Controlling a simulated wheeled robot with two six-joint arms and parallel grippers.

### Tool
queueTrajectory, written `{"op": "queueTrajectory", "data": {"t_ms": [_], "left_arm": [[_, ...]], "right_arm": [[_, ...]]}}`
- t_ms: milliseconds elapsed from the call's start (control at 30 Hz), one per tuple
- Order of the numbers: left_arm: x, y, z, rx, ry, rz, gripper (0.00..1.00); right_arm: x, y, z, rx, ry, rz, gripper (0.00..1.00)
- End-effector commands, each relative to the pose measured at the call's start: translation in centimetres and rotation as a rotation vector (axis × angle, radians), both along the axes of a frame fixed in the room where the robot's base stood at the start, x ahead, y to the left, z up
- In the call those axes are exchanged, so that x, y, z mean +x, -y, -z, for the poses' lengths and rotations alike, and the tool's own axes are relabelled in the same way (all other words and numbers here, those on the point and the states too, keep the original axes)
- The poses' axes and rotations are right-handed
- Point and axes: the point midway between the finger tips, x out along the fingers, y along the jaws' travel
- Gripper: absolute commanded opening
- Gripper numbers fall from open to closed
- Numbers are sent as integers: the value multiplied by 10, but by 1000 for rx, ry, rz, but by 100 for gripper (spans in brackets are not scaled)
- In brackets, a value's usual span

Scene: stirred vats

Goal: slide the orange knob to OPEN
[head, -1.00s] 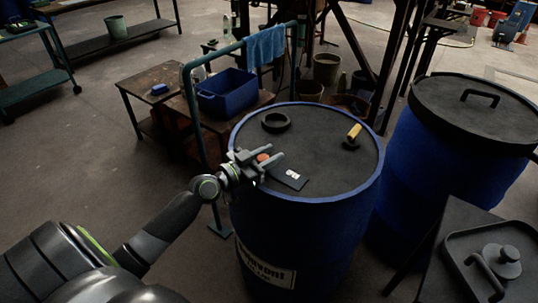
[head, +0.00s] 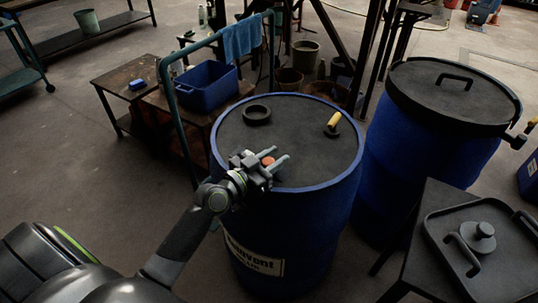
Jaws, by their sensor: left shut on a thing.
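The orange knob (head: 268,161) sits near the front edge of the dark lid (head: 308,135) on the blue vat (head: 290,230). My left gripper (head: 275,164) reaches in from the lower left, with its fingers on either side of the knob and shut on it. The gripper hides much of the slide around the knob. No OPEN marking can be read. My right gripper is not in view.
A black ring (head: 257,114) and a yellow-handled part (head: 333,124) stand on the lid farther back. A second lidded blue vat (head: 425,150) is at the right. A green rail (head: 177,115) stands at the left. A dark stand (head: 430,215) is at front right.

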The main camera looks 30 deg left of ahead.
Motion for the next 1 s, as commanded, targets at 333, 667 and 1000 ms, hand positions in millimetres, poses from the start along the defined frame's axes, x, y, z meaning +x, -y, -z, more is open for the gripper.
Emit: {"op": "queueTrajectory", "data": {"t_ms": [333,667,1000], "left_arm": [[-1,1,2,-5,-6,3,52],[-3,-1,2,-3,-4,2,52],[-58,-20,5,1,-7,3,52]], "right_arm": [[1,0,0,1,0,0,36],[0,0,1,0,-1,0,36],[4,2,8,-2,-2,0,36]]}}
